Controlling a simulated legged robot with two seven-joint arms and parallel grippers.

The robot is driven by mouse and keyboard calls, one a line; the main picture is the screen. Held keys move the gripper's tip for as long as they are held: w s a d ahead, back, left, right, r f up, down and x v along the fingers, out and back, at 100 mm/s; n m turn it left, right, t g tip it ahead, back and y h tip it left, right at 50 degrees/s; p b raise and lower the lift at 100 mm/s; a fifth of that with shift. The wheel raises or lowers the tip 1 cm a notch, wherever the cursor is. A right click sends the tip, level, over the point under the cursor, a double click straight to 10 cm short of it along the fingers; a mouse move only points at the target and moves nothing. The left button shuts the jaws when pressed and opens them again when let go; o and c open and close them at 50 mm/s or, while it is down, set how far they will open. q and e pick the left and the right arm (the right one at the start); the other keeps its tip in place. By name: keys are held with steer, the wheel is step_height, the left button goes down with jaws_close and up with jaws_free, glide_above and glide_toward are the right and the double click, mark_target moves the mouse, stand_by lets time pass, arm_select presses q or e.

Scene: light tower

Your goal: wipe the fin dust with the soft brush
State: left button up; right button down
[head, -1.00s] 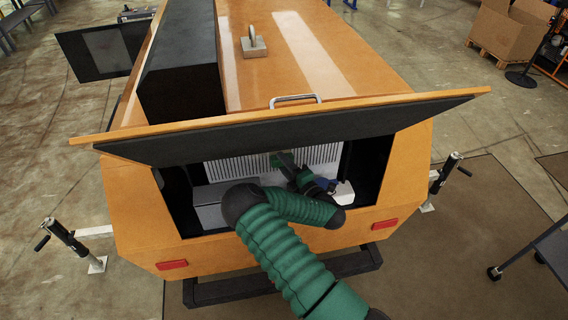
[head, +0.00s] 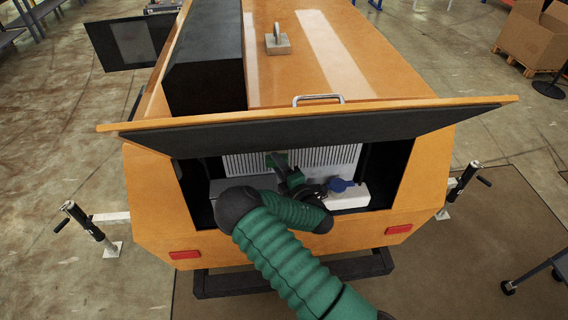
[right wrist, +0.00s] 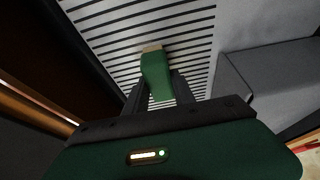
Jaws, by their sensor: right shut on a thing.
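The soft brush (right wrist: 156,72) has a green handle and a pale tip. In the right wrist view my right gripper (right wrist: 157,92) is shut on its handle, and the tip is at the slatted white fins (right wrist: 105,22); I cannot tell if it touches. In the head view the right gripper (head: 281,166) reaches inside the open bay, in front of the fins (head: 335,158). A bit of the green brush (head: 269,160) shows there. No dust can be made out on the fins. My left gripper is not in view.
The orange housing's raised hatch (head: 310,128) hangs above the arm. The bay's side walls leave little room.

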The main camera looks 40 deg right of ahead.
steer(key=shift+w+a, duration=0.6)
steer(key=shift+a, duration=0.3)
steer(key=shift+w+a, duration=0.55)
steer(key=shift+a, duration=0.3)
steer(key=shift+w+a+r, duration=0.15)
steer(key=shift+w+a, duration=0.15)
steer(key=shift+a, duration=0.2)
steer(key=shift+s+a, duration=0.35)
steer(key=shift+s, duration=0.25)
steer(key=s+a, duration=0.1)
steer(key=s, duration=0.1)
steer(key=s+a, duration=0.1)
steer(key=shift+s+a, duration=0.2)
steer(key=shift+s, duration=0.2)
